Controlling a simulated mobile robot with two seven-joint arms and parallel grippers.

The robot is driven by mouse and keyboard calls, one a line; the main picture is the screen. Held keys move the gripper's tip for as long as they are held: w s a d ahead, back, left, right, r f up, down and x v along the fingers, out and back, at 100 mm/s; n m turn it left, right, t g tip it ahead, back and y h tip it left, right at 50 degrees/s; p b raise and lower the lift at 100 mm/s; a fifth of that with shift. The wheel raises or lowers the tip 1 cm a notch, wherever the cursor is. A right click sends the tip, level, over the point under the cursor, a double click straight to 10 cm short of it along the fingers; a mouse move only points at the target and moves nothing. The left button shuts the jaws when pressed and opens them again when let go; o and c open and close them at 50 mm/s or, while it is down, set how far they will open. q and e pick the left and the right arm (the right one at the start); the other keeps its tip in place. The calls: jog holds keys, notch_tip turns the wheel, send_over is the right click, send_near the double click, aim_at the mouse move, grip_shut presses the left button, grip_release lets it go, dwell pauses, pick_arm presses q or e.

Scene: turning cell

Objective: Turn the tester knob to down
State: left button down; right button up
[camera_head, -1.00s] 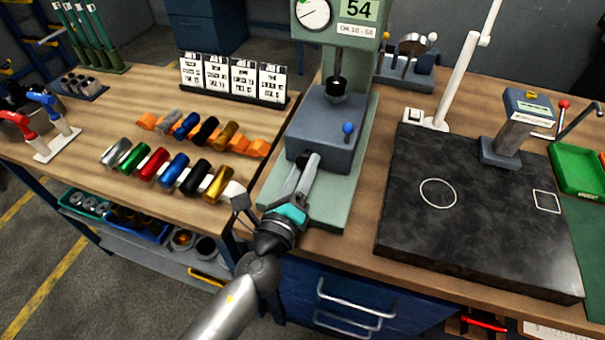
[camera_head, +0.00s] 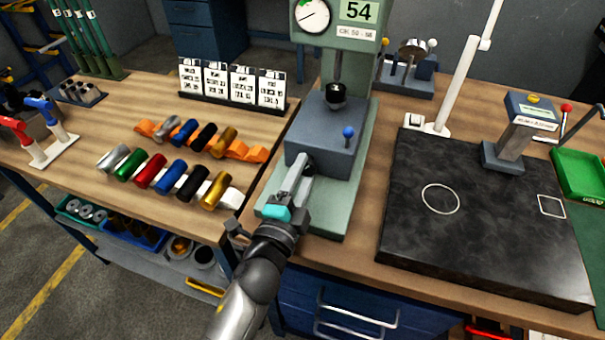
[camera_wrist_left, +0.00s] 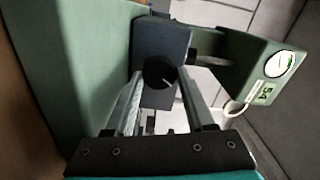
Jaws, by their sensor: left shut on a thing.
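The tester (camera_head: 330,200) is a green machine with a gauge dial (camera_head: 313,14) and a display reading 54. Its grey block (camera_head: 325,118) stands on the green base. The tester knob (camera_wrist_left: 158,72) is round and black with a pale pointer line, on the block's front face in the left wrist view. My left gripper (camera_head: 304,168) reaches that face, its two fingers on either side of the knob, shut on it. In the head view the fingers mostly hide the knob. My right gripper is out of view.
A blue-balled lever (camera_head: 348,132) sits on the block's right. Coloured cylinders (camera_head: 172,173) lie in rows on the left. A dark stone plate (camera_head: 480,235) fills the right bench, with a green tray (camera_head: 580,175) beyond. Card holders (camera_head: 232,85) stand behind.

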pick_arm(q)
jog(key=n+p, duration=0.1)
jog(key=n, duration=0.4)
jog(key=shift+n+p, duration=0.4)
dwell(0.4)
jog(key=shift+c, duration=1.4)
grip_release()
jog(key=v, duration=1.5)
jog(key=shift+s, duration=0.1)
